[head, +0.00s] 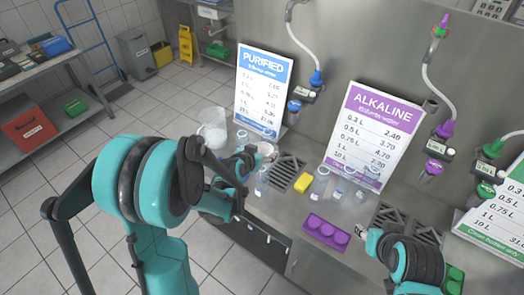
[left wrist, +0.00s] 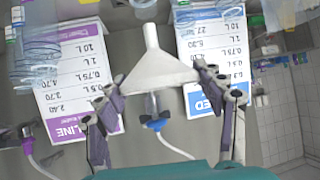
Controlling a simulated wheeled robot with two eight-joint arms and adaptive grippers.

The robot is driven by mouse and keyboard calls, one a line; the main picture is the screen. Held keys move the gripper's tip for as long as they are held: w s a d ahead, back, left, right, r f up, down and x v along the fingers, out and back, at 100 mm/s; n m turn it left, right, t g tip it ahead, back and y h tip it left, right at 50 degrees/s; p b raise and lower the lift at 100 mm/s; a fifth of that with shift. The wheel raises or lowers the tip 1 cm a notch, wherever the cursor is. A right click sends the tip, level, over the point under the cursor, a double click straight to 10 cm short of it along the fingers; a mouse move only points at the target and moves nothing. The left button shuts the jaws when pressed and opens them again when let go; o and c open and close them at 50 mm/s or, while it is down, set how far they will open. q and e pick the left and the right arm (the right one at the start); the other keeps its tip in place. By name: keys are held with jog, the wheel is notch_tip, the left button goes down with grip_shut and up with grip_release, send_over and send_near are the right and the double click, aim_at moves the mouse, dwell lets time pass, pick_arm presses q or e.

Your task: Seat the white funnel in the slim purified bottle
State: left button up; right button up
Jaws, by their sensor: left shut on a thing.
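My left gripper (left wrist: 162,92) is shut on the white funnel (left wrist: 158,72), one finger on each side of its cone. In the head view my left gripper (head: 254,156) holds the funnel (head: 266,148) above the counter, partly hidden by the fingers. A slim clear bottle with a blue mark (head: 261,184) stands below and beside the gripper; I cannot tell for sure that it is the slim purified bottle. The funnel looks apart from it. My right gripper (head: 368,236) is at the lower right near the counter's front; its jaws are unclear.
The PURIFIED sign (head: 263,85) and ALKALINE sign (head: 371,130) stand behind. Drain grates (head: 286,171) are set in the counter.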

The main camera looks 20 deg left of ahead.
pick_arm(q)
jog(key=shift+f, duration=0.1)
dwell(0.3)
jog(key=shift+f+b, duration=0.2)
jog(key=shift+b, duration=0.25)
jog(key=shift+f+b, duration=0.3)
jog(key=shift+b, duration=0.1)
dwell(0.4)
jog(key=shift+f+b, duration=1.1)
jog(key=shift+b, duration=0.05)
